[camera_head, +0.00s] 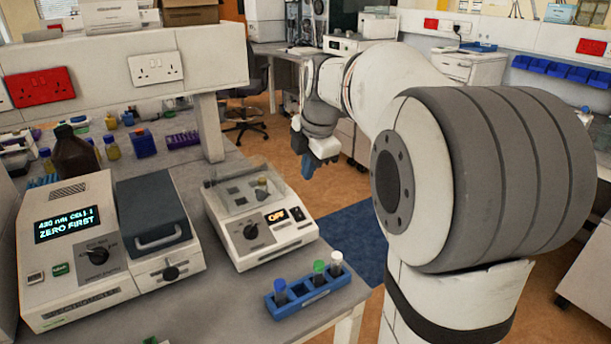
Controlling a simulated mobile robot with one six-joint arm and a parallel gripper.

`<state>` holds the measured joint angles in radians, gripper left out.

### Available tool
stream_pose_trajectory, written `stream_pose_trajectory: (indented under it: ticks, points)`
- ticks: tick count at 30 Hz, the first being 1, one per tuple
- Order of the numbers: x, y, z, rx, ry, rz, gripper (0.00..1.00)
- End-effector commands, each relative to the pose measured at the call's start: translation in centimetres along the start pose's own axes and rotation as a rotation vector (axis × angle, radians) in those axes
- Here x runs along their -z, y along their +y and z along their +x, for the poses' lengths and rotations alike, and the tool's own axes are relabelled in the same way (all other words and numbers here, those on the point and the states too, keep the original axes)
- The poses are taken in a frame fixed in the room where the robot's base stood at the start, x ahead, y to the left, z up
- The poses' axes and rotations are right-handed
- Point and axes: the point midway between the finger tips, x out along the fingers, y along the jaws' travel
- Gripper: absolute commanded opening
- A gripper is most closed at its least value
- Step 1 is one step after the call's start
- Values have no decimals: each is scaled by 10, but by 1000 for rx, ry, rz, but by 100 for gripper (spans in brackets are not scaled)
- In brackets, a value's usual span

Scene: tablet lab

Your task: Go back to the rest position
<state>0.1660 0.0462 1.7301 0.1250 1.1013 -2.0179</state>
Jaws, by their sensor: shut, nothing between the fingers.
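My gripper (309,165) is at the end of my white and grey arm, right of the bench and out over the floor. Its fingers look blue, point downward and are shut, with nothing held. It is apart from the bench and from everything on it. My arm's large grey joint fills the right of the head view and hides part of the room behind it.
On the bench (235,297) stand a spectrophotometer (100,270) reading "ZERO FIRST", a second instrument (262,235) reading "OFF", and a blue rack (310,296) with capped tubes near the front edge. Bottles (75,155) stand at the left. Open floor (345,190) lies below my gripper.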

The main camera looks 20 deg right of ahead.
Motion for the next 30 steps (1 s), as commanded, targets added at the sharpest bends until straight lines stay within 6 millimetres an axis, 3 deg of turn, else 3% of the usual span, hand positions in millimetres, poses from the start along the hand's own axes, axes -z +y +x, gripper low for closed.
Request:
stream_pose_trajectory:
  ticks: [11, 16, 20, 30]
  points:
    - [1, 0, 0, 0, 0, 0, 0]
    - [9, -12, 0, 4, -2, 96, 0]
    - [27, -40, 1, 14, -11, 323, 0]
    - [76, -140, 18, 27, -55, 1087, 0]
